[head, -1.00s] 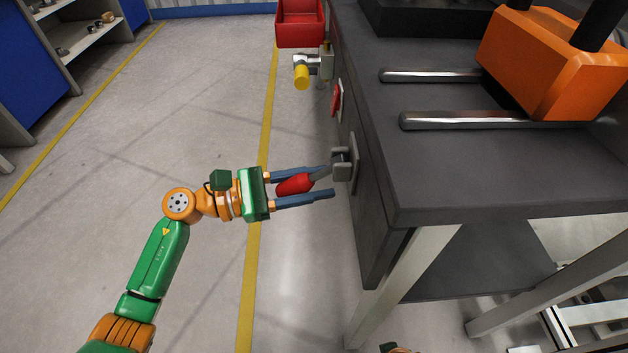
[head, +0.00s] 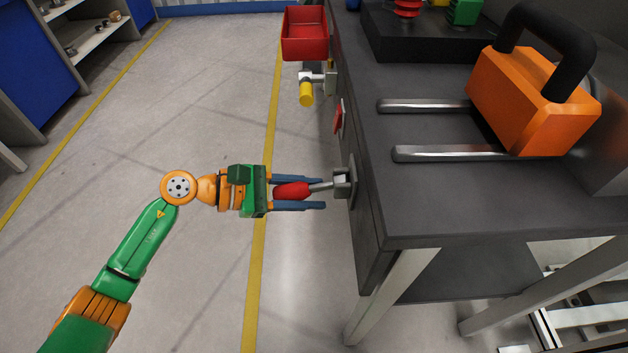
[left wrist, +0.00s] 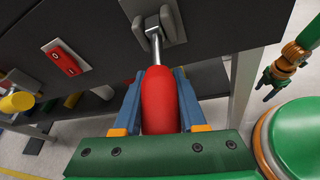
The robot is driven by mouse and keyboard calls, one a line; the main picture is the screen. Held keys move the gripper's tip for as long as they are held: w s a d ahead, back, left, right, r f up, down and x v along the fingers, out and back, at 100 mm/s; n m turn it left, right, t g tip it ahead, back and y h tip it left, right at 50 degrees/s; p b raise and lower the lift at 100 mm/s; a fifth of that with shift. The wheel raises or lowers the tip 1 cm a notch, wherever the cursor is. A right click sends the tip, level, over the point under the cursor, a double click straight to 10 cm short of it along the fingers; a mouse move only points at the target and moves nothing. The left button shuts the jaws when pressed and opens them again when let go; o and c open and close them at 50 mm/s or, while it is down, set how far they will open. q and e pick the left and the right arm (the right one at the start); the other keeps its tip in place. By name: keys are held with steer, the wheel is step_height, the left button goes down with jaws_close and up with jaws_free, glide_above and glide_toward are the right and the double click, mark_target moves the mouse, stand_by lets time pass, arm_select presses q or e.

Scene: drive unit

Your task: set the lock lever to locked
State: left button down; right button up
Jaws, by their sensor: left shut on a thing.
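The lock lever has a red grip (head: 292,190) on a thin metal rod, which runs to a grey bracket (head: 343,183) on the bench's side. The lever sticks out from the bench side towards the left in the head view. My left gripper (head: 298,193) has its blue fingers on both sides of the red grip and is shut on it. In the left wrist view the red grip (left wrist: 160,100) lies between the fingers, with the rod running up to the bracket (left wrist: 152,28). My right gripper (left wrist: 270,85) shows small in the left wrist view; its jaw state is unclear.
A red switch plate (head: 339,117), a yellow-ended knob (head: 306,92) and a red bin (head: 304,34) are along the same bench side. An orange block with a black handle (head: 530,100) stands on the bench top (head: 430,200) by two metal rails. The floor left is clear.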

mark_target(303, 182)
arm_select(q)
steer(key=shift+a+r+y+p, duration=0.15)
steer(key=shift+r+y+p, duration=0.35)
steer(key=shift+r+p, duration=0.25)
steer(key=r+y+p, duration=0.1)
steer(key=p, duration=0.1)
steer(key=y+p, duration=0.2)
steer(key=r+y+p, duration=0.1)
steer(key=y+p, duration=0.1)
steer(key=p, duration=0.1)
steer(key=shift+a+r+m, duration=0.3)
steer(key=shift+m, duration=0.1)
steer(key=shift+d+r+y+p, duration=0.1)
steer(key=shift+r+y+p, duration=0.25)
steer(key=shift+y+p, duration=0.45)
steer(key=shift+r+y+p, duration=0.35)
steer(key=shift+y+p, duration=0.1)
steer(key=shift+y, duration=0.65)
arm_select(e)
steer(key=s+a+r, duration=0.1)
steer(key=s+r, duration=0.1)
steer(key=r, duration=0.3)
steer(key=s+a+r+g, duration=0.1)
steer(key=s+r, duration=0.2)
steer(key=r, duration=0.3)
steer(key=shift+s+a, duration=0.15)
steer(key=shift+a, duration=0.15)
steer(key=shift+r, duration=0.15)
steer(key=shift+d, duration=0.1)
